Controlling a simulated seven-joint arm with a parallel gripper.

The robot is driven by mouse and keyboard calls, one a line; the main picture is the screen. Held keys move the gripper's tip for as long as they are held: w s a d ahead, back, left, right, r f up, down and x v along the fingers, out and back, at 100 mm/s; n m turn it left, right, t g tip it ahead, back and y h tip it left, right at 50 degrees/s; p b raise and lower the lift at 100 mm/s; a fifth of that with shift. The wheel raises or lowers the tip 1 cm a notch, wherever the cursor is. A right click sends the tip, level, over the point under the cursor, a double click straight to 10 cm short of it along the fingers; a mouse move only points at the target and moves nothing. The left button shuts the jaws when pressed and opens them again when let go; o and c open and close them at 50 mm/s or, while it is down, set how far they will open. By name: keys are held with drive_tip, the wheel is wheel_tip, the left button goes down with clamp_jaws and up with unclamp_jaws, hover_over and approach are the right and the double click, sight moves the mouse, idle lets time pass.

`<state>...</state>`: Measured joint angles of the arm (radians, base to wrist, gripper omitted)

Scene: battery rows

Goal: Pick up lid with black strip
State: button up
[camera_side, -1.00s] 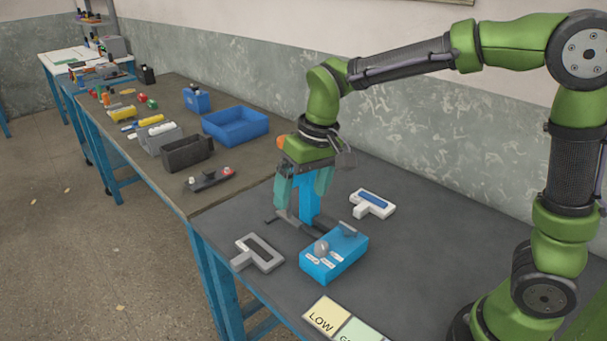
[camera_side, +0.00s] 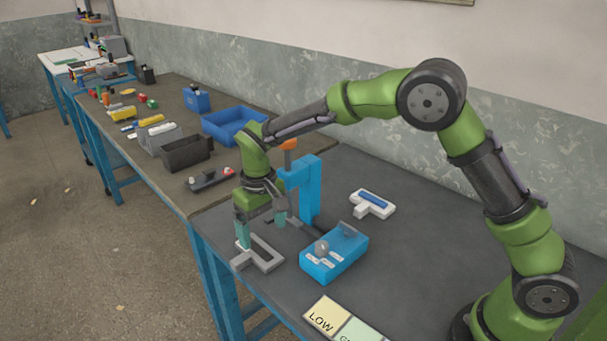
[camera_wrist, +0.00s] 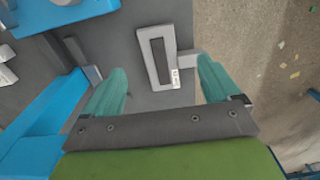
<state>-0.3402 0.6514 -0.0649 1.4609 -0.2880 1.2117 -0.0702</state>
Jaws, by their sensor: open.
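The lid with the black strip (camera_side: 270,265) lies flat on the dark table near its left edge. It is a pale grey rectangle with a dark middle and a short tab. In the wrist view the lid (camera_wrist: 145,58) lies between my fingers, with its tab towards the right finger and a small white label at one end. My gripper (camera_side: 261,229) is open and empty, pointing down above the lid. The left finger in the side view overlaps the lid's far part; I cannot tell whether it touches.
A blue upright stand (camera_side: 311,190) with an orange top is close behind my gripper. A blue box (camera_side: 335,262) with a knob sits to the right of the lid. A white lid with a blue strip (camera_side: 372,203) lies farther right. LOW card (camera_side: 324,315) is at the front.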

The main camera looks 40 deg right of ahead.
sight(267, 257)
drive_tip(key=f, duration=0.7)
drive_tip(key=shift+s+d+f, duration=0.15)
drive_tip(key=shift+s, duration=0.05)
drive_tip(key=shift+c, duration=0.3)
